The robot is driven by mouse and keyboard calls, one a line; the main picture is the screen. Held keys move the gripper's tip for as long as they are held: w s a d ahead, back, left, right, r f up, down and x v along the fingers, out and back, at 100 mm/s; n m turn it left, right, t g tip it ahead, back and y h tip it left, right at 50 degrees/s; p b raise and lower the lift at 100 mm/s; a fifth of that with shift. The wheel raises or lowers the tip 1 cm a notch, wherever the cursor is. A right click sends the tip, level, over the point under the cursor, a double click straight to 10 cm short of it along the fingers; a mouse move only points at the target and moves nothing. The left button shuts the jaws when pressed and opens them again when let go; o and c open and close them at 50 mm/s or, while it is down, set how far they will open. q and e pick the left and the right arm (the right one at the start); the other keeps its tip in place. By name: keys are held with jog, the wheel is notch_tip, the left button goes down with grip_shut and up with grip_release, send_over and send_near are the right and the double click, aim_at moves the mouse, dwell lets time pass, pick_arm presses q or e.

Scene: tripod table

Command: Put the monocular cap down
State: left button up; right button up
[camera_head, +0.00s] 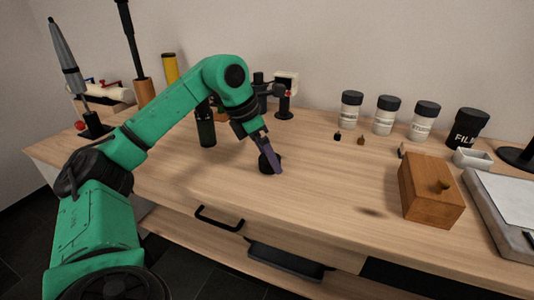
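My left gripper (272,162) reaches down to the middle of the wooden table, its dark purple finger slanting to the right. A small round black thing (264,166), which looks like the monocular cap, is at its fingertips, at or just above the tabletop. The finger covers part of it. I cannot tell whether the gripper is shut on it or open around it. My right gripper is not in view.
A wooden box (429,192) with a knob stands at the right. Several labelled jars (385,116) and a black film canister (467,129) line the back. A black device (284,104) stands behind the gripper. The tabletop (330,185) between gripper and box is clear.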

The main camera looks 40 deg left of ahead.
pick_arm(q)
jog(key=shift+r, duration=0.1)
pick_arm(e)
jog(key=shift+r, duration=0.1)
pick_arm(q)
jog(key=shift+r, duration=0.35)
jog(key=p+v, duration=0.4)
jog(key=v, duration=0.7)
jog(key=shift+r, duration=0.2)
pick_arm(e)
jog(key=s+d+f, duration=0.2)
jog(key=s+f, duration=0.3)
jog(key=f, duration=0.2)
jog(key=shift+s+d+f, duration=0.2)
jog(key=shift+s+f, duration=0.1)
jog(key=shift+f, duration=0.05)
pick_arm(q)
jog(key=shift+s, duration=0.15)
